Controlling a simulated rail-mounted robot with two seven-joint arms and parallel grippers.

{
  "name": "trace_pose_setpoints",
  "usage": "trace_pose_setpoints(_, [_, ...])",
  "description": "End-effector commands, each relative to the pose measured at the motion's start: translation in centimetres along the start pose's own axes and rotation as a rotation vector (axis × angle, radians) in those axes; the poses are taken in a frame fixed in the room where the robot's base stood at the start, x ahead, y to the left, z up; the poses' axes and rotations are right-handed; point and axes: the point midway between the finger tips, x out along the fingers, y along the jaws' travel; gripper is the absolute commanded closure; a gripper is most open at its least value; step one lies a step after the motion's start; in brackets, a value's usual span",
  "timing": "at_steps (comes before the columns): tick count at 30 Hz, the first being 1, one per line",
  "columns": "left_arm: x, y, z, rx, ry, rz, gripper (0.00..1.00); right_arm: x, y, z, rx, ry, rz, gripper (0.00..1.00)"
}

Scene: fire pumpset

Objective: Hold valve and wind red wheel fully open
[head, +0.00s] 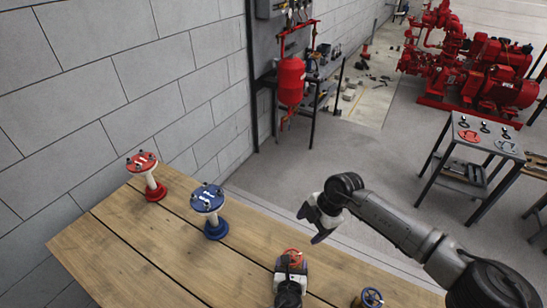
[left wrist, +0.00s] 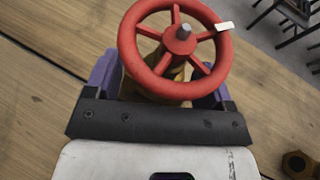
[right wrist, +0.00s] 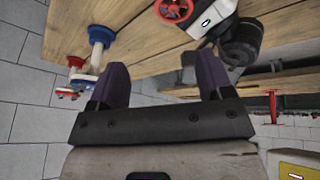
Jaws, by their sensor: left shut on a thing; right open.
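My left gripper (head: 290,268) is shut on the valve body below the wheel. My right gripper (head: 318,222) is open and empty, above and to the right of the wheel. In the right wrist view the wheel (right wrist: 174,10) lies beyond the open fingers (right wrist: 163,82).
A second valve with a blue wheel (head: 371,298) stands right of my left gripper. A blue flanged post (head: 208,205) and a red one (head: 148,175) stand on the bench (head: 130,250) at left. A block wall is behind them. A tool table (head: 470,150) and red pumpset (head: 470,65) are farther away.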

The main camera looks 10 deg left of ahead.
Motion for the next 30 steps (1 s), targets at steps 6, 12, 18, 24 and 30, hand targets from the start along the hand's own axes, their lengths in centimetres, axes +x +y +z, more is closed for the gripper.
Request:
trace_pose_setpoints(6, [0.0, 0.0, 0.1, 0.000, -0.002, 0.000, 0.69, -0.5, 3.7, -0.8, -0.216, 0.020, 0.235, 0.27])
trace_pose_setpoints(12, [0.0, 0.0, 0.1, 0.000, -0.002, -0.001, 0.69, -1.6, 6.9, -2.0, -0.355, 0.033, 0.452, 0.27])
trace_pose_setpoints(18, [0.0, 0.0, 0.1, 0.000, -0.002, -0.001, 0.69, -3.3, 9.5, -4.0, -0.469, 0.031, 0.669, 0.27])
trace_pose_setpoints(24, [0.0, 0.0, 0.1, 0.000, -0.002, -0.001, 0.69, -5.5, 11.6, -6.4, -0.548, 0.019, 0.878, 0.27])
trace_pose_setpoints(30, [0.0, 0.0, 0.1, 0.000, -0.002, -0.001, 0.69, -8.0, 13.1, -8.6, -0.586, -0.002, 1.057, 0.27])
